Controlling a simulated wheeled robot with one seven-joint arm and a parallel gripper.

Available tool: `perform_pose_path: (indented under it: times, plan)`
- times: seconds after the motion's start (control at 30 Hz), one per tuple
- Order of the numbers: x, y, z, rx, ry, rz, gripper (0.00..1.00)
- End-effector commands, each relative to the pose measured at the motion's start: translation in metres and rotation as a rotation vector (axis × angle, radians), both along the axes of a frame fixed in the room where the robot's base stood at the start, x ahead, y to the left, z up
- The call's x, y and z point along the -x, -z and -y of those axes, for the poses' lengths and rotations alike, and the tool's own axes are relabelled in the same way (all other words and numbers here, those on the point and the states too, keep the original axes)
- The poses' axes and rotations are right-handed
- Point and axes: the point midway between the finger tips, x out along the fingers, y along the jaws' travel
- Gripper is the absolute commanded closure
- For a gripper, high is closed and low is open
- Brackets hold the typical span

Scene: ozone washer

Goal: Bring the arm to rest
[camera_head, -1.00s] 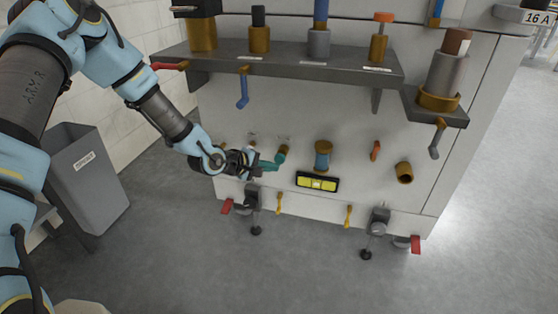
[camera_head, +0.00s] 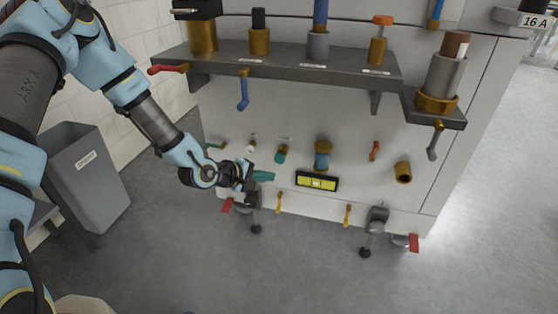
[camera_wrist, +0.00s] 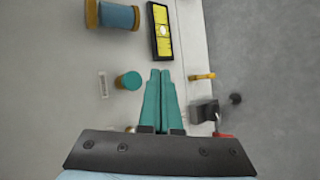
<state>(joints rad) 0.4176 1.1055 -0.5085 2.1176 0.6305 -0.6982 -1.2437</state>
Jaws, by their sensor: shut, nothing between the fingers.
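My arm reaches down from the left in the head view, and my gripper (camera_head: 264,176) is in front of the lower left of the white washer panel (camera_head: 350,120). Its teal fingers are together and hold nothing; they also show in the wrist view (camera_wrist: 160,92). A round teal knob (camera_head: 281,156) is on the panel just above and to the right of the fingertips.
A yellow level (camera_head: 317,182) is right of my gripper. A grey shelf (camera_head: 300,66) with valves juts out above. Clamp-like feet (camera_head: 376,218) stand along the panel's bottom edge. A grey bin (camera_head: 90,180) stands at left. Open floor lies in front.

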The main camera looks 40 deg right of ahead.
Motion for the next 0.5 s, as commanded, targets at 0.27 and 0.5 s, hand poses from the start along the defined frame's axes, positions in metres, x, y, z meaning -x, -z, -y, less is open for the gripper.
perform_pose_path:
  times: [0.27, 0.5]
  plan:
    - [0.0000, 0.0000, 0.0001, 0.000, 0.000, 0.000, 1.00]
    - [-0.0092, -0.0023, -0.0087, -0.029, 0.002, 0.031, 1.00]
